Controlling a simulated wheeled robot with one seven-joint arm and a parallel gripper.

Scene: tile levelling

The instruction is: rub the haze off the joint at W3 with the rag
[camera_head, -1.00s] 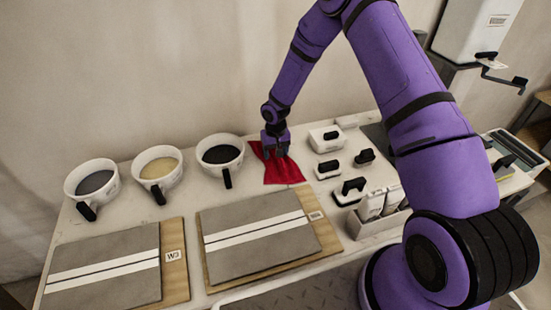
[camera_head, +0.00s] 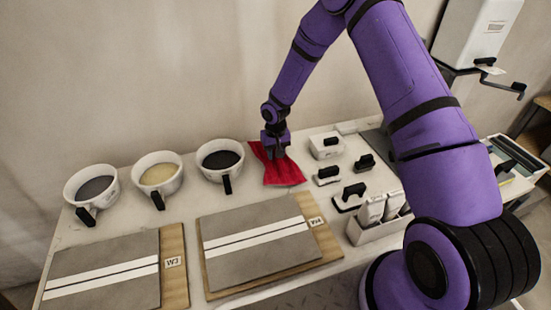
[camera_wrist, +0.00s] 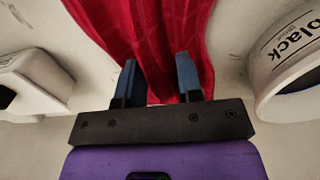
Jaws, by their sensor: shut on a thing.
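The red rag (camera_head: 284,174) lies on the bench behind the right-hand board, bunched into folds. My gripper (camera_head: 276,153) is over its back part, pointing down. In the wrist view my gripper's two blue fingers (camera_wrist: 157,78) are shut on the rag (camera_wrist: 148,30), with red cloth gathered between them. The W3 board (camera_head: 176,290) is at the front left, its label (camera_head: 173,262) on its right edge. Its grey tile (camera_head: 110,255) carries a dark joint line (camera_head: 105,276) between two white strips. I cannot make out haze on it.
A second board (camera_head: 322,236) with a similar tile lies to the right of W3. Three cups, dark (camera_head: 92,187), cream (camera_head: 158,175) and black (camera_head: 220,160), stand behind the boards. Several black-handled blocks (camera_head: 327,177) and a white holder (camera_head: 375,228) are right of the rag.

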